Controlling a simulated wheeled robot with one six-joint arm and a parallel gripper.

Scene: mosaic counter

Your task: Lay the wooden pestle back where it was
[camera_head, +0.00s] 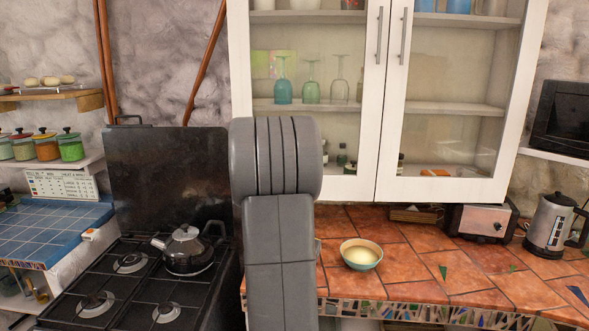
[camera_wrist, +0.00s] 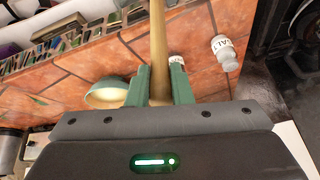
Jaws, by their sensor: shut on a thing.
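The wooden pestle (camera_wrist: 158,35) is a long light-brown rod in the wrist view. It runs from the top edge down between the green fingers of my gripper (camera_wrist: 160,72). My gripper is shut on it, and its upper end is out of frame. The pestle appears held above the terracotta tile counter (camera_wrist: 80,72); whether it touches anything cannot be told. In the head view my grey arm hides the gripper and the pestle.
A teal bowl with pale contents (camera_head: 361,254) stands on the counter, also in the wrist view (camera_wrist: 106,93). A white-labelled shaker (camera_wrist: 226,55) and a second labelled item (camera_wrist: 178,60) are near the pestle. The stove with a kettle (camera_head: 187,250) is left. A toaster (camera_head: 480,222) stands right.

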